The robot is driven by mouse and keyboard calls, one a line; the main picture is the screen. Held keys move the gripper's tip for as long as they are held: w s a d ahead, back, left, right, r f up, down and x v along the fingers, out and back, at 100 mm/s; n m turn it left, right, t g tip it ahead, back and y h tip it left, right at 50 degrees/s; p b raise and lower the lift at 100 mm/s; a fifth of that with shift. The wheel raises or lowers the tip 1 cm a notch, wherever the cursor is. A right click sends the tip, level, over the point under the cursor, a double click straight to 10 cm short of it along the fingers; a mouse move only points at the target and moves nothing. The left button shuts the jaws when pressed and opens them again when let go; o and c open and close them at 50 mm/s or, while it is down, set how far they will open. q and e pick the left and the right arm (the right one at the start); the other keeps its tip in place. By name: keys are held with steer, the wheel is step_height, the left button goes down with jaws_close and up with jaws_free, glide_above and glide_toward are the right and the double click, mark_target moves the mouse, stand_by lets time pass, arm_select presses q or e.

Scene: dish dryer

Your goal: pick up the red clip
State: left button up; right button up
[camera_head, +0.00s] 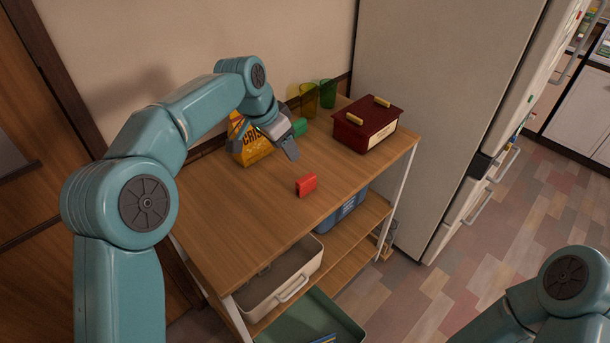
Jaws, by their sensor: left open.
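The red clip (306,185) lies on the wooden top of the shelf unit, near its front edge. My left gripper (283,157) is above the shelf top, behind the clip and a little to its left. It is open and apart from the clip. The arm reaches in from the left. Of my right arm only a part shows at the lower right, and its gripper is out of the picture.
A yellow crisps bag (250,146) stands behind my left gripper, with a green clip (299,127) close by. Green (327,93) and yellow-green cups stand at the back. A dark red box (366,126) stands at right. The shelf top around the red clip is clear.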

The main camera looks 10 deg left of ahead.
arm_select(q)
glide_toward(305, 179)
steer(key=x, duration=0.5)
steer(key=shift+w+p, duration=0.15)
steer(key=shift+p, duration=0.15)
steer(key=shift+d+f, duration=0.1)
steer(key=shift+f, duration=0.35)
steer(key=p+x, duration=0.1)
steer(key=x, duration=0.3)
steer(key=shift+w+d+f, duration=0.1)
steer(key=shift+w+f, duration=0.15)
steer(key=shift+f, duration=0.05)
steer(key=shift+s, duration=0.1)
jaws_close()
